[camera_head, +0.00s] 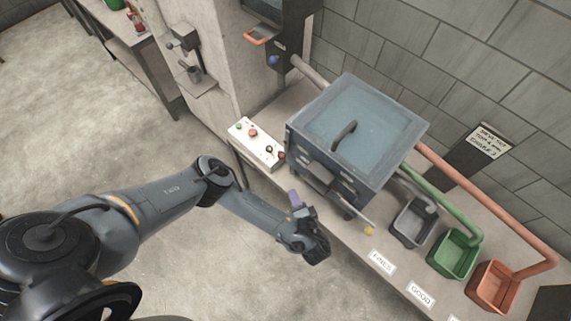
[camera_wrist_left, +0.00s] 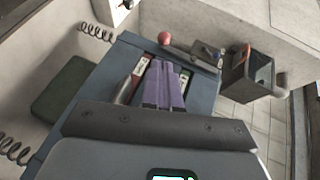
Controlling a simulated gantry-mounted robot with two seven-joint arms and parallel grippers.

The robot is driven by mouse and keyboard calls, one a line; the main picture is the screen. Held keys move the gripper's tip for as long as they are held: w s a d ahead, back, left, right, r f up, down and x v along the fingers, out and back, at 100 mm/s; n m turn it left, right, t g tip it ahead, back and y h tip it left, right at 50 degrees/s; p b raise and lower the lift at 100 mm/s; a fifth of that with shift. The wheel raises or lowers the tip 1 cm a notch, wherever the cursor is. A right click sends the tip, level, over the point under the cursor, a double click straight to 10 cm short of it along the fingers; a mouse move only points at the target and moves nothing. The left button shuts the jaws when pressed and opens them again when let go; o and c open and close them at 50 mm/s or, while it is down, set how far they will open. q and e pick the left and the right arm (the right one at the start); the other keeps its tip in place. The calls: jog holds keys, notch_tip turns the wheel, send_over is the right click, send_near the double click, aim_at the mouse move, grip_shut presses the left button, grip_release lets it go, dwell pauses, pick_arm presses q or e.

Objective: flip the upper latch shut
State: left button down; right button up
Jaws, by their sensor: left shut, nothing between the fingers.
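The blue-grey box (camera_head: 355,135) with a handled lid stands on the bench. In the left wrist view, its front (camera_wrist_left: 118,60) shows a lever with a red ball knob (camera_wrist_left: 165,38), which may be the upper latch; I cannot tell its state for sure. My right gripper is not in view.
A white button box (camera_head: 256,143) sits left of the box. Grey (camera_head: 412,222), green (camera_head: 453,255) and orange (camera_head: 494,288) bins stand at the right, under pipes. A brick wall rises behind. The floor in front is clear.

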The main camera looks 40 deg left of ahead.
pick_arm(q)
jog(key=shift+w+d+r, duration=0.1)
jog(key=shift+w+r, duration=0.4)
jog(key=shift+w, duration=0.2)
jog(key=b, duration=1.3)
send_near(283, 158)
jog(key=w+a+f, duration=0.1)
jog(key=a+f, duration=0.1)
jog(key=a, duration=0.1)
jog(key=w+a+b, duration=0.1)
jog(key=shift+w+a+r+b, duration=0.15)
jog(key=shift+w+a+b, duration=0.1)
jog(key=shift+b, duration=0.05)
jog(key=shift+w+a+f, duration=0.3)
jog(key=shift+w+a, duration=0.05)
jog(key=shift+a, duration=0.25)
